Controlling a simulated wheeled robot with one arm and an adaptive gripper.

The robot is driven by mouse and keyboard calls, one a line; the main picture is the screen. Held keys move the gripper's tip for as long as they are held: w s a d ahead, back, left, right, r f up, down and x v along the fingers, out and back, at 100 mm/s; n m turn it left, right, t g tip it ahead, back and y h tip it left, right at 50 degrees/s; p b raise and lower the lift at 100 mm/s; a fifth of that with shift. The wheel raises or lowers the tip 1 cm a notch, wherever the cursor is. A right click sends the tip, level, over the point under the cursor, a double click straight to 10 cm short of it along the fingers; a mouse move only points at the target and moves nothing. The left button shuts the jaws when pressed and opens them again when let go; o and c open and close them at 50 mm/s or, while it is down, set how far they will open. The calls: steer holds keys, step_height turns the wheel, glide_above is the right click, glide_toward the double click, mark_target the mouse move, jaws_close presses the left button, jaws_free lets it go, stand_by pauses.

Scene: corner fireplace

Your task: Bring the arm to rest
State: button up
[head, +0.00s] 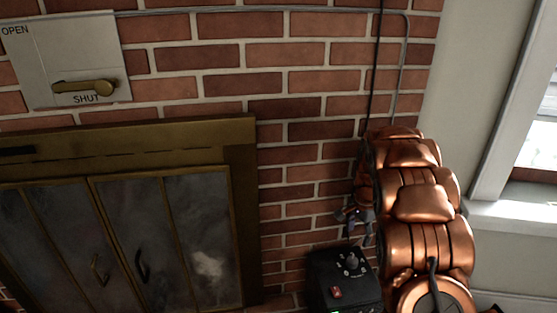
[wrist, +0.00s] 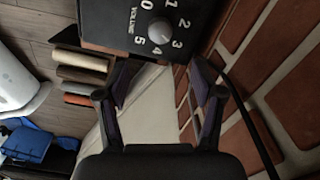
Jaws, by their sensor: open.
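My copper-coloured arm (head: 415,200) rises at the right of the head view, in front of the brick wall. My gripper (head: 356,216) shows small and partly hidden behind the arm, above a black control box (head: 330,268). In the wrist view my gripper (wrist: 163,82) is open, with its two dark fingers spread and nothing held between them. The box's volume knob (wrist: 160,30) shows beyond the fingertips. I cannot tell whether a finger touches the box.
A brass-framed fireplace (head: 130,130) with glass doors stands at the left, its doors closed. Above it a plate (head: 65,50) carries a lever (head: 85,87) by SHUT. A window (head: 540,130) is at the right. Rolled items (wrist: 80,75) and a blue object (wrist: 28,142) show in the wrist view.

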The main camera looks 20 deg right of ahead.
steer(key=s+a+r+n, duration=0.4)
steer(key=s+a+r, duration=0.3)
steer(key=s+a, duration=0.15)
steer(key=s+a+r+n+g, duration=0.1)
steer(key=s+a+r+n, duration=0.2)
steer(key=s+a+n, duration=0.75)
steer(key=s+a+r+n+g, duration=0.15)
steer(key=s+a, duration=0.35)
steer(key=s, duration=1.3)
step_height(320, 180, up, 24)
steer(key=s+p, duration=0.1)
steer(key=p, duration=2.1)
steer(key=shift+m+t, duration=0.3)
steer(key=shift+t, duration=0.05)
